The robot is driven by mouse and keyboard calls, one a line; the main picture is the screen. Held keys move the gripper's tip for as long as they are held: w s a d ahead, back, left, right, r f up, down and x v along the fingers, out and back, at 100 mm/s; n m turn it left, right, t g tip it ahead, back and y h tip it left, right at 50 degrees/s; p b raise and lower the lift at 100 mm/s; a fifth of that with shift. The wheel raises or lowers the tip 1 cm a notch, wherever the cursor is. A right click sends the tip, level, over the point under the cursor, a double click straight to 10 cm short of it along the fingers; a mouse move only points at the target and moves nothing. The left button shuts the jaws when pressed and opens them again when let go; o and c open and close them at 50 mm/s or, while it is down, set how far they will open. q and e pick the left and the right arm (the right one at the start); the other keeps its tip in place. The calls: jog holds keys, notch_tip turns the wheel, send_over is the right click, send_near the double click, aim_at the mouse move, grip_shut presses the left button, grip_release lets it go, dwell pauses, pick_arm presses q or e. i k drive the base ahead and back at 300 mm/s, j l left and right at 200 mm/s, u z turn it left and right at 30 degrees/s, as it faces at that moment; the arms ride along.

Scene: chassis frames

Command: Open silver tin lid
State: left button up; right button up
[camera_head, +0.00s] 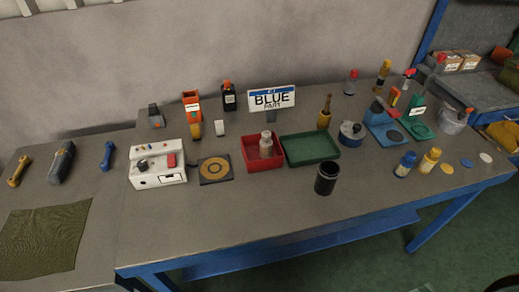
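A silver-grey round tin (453,122) stands at the right end of the bench, next to a green holder (420,130). A red-tipped item shows at its top, and I cannot tell whether its lid is on. A smaller silver-grey container (266,149) with a narrower top stands upright in a red tray (262,164) near the middle of the bench. I cannot tell which of these is the silver tin of the task. Neither of my grippers is in view.
A white control box (157,170) stands left. Blue and yellow bottles (404,165) stand front right. The bench's front middle is clear.

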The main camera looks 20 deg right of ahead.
aim_at(351, 131)
jog(key=z, duration=1.35)
jog(key=u, duration=0.35)
